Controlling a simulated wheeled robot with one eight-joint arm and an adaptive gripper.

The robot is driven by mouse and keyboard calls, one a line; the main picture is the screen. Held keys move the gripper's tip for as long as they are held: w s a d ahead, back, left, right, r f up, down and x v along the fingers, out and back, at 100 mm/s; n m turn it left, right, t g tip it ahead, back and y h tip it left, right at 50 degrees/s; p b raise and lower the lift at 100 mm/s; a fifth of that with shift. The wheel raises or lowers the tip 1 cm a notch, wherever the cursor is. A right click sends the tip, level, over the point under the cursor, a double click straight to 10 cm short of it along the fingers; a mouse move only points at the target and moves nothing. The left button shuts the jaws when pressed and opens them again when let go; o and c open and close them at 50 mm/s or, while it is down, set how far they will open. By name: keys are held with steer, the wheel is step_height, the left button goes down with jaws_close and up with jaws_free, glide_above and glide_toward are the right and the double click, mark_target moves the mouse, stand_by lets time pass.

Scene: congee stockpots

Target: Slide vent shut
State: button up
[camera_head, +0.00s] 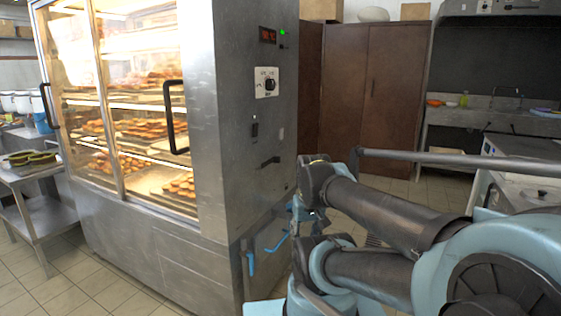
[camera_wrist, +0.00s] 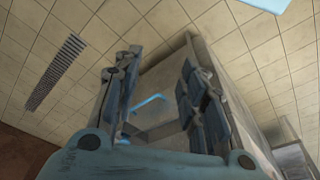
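A steel display cabinet (camera_head: 235,95) with a glass front stands at the left. Its side panel carries a dark lever-like part (camera_head: 270,161) and a small dark fitting (camera_head: 254,130) below the dial; I cannot tell which part, if any, is the vent slide. Two blue handles, one upright (camera_head: 250,262) and one slanted (camera_head: 277,242), sit low on the same side. My gripper (camera_wrist: 158,58) is open and empty in the wrist view, with a blue handle (camera_wrist: 150,103) visible in the gap beyond the fingers. In the head view the gripper is partly hidden by my arm.
A control dial (camera_head: 268,83) and a red display (camera_head: 267,35) are higher on the side panel. Brown cupboards (camera_head: 390,85) stand behind. A steel side table (camera_head: 45,200) is at the left. Tiled floor with a drain grate (camera_wrist: 56,72) lies around the cabinet.

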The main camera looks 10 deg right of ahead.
mark_target(277, 159)
steer(key=w+a+r+m+t+y, duration=0.15)
steer(key=w+r+m+y, duration=0.25)
steer(key=w+m, duration=0.5)
steer(key=w+a+r+m+t+y, duration=0.15)
steer(key=w+r+m+y, duration=0.3)
steer(key=w, duration=0.75)
steer(key=w+d+r+m+t+y, duration=0.2)
steer(key=w+d+m+t+y, duration=0.35)
steer(key=w+d+m, duration=0.9)
steer(key=w+a+n, duration=0.2)
steer(key=w+a, duration=0.6)
steer(key=a, duration=0.4)
steer(key=shift+w+n+y, duration=0.3)
steer(key=shift+w+n, duration=0.1)
jaws_close()
